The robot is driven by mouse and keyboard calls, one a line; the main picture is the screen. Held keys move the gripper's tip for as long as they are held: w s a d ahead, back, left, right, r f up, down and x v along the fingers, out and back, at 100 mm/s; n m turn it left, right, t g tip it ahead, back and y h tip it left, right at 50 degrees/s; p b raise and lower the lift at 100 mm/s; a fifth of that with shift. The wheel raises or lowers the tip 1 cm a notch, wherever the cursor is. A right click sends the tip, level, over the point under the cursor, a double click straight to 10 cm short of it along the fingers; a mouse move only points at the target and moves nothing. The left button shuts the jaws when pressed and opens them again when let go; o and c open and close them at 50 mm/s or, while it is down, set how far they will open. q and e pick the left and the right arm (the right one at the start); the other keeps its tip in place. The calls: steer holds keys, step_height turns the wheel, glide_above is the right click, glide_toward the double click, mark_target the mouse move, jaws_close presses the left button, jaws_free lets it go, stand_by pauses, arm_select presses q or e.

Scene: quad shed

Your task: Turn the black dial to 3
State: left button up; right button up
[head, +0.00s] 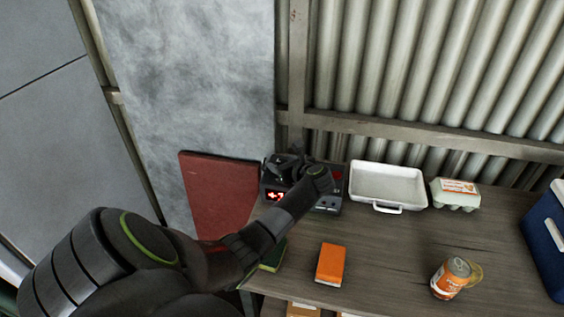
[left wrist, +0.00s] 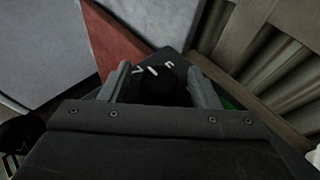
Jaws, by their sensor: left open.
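The black dial (left wrist: 158,84) sits on the top of a dark device, between the two fingers of my left gripper (left wrist: 165,84) in the left wrist view. White marks show beside the dial, but I cannot read which one it points to. The fingers are open, with a gap on each side of the dial. In the head view my left gripper (head: 290,163) is over the left part of the device (head: 328,203), and my wrist hides much of it. A red lit display (head: 275,196) shows on the device's front, partly hidden. My right gripper is not in view.
A red board (head: 217,190) leans left of the device. A white tray (head: 388,184) and an egg carton (head: 455,192) stand to the right. An orange box (head: 330,263), a can (head: 451,277) and a blue cooler (head: 546,240) are also on the bench.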

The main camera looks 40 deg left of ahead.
arm_select(q)
steer(key=shift+a+f, duration=0.1)
steer(key=shift+a, duration=0.2)
steer(key=shift+c, duration=0.2)
steer(key=c, duration=0.9)
steer(key=shift+c, duration=0.2)
